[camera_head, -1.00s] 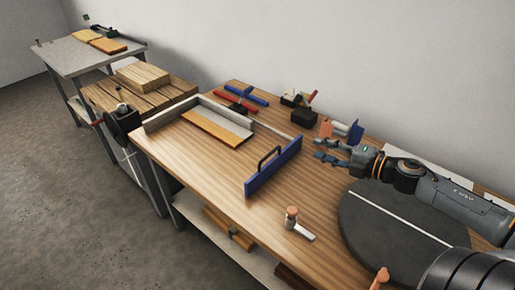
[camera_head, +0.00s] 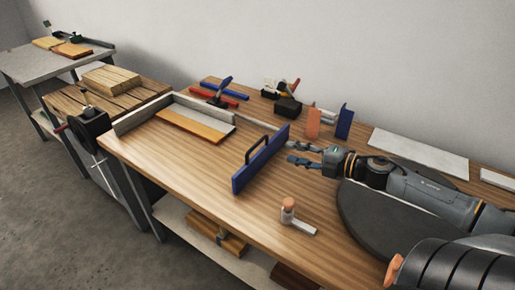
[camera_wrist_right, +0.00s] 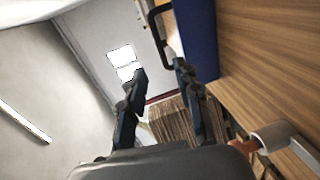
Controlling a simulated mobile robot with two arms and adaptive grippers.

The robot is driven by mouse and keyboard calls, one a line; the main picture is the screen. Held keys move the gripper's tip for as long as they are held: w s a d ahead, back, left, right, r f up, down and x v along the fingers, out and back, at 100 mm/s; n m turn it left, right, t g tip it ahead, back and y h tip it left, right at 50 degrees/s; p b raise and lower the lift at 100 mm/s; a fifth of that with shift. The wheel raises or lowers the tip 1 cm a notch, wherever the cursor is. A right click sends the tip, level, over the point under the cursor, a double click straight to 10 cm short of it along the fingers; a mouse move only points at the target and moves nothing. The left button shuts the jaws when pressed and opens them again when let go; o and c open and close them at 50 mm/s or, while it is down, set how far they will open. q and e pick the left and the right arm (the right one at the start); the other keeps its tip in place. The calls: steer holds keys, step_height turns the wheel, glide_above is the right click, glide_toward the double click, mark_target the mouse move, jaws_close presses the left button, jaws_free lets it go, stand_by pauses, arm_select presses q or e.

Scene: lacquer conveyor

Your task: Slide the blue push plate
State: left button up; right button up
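The blue push plate (camera_head: 262,160) stands upright on the wooden bench, with a black handle (camera_head: 255,148) on its far-left side. My right gripper (camera_head: 299,155) is open and empty, just right of the plate, its fingers pointing at the plate's right face. In the right wrist view the open fingers (camera_wrist_right: 158,76) straddle no object, and the blue plate (camera_wrist_right: 197,38) is close beside the right finger; I cannot tell if they touch. A pale panel with an orange edge (camera_head: 196,125) lies left of the plate, against a grey fence (camera_head: 145,113). My left gripper is out of view.
An orange-topped tool (camera_head: 290,214) lies on the bench in front of my right gripper. Orange and blue blocks (camera_head: 314,124) stand behind it. A dark round disc (camera_head: 372,222) lies under my right arm. Bare bench separates the plate and panel.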

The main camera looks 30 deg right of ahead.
mark_target(259, 144)
steer(key=b+x, duration=0.1)
steer(key=x, duration=0.7)
steer(key=shift+r, duration=0.1)
steer(key=shift+p+x, duration=0.45)
steer(key=shift+x, duration=2.2)
jaws_close()
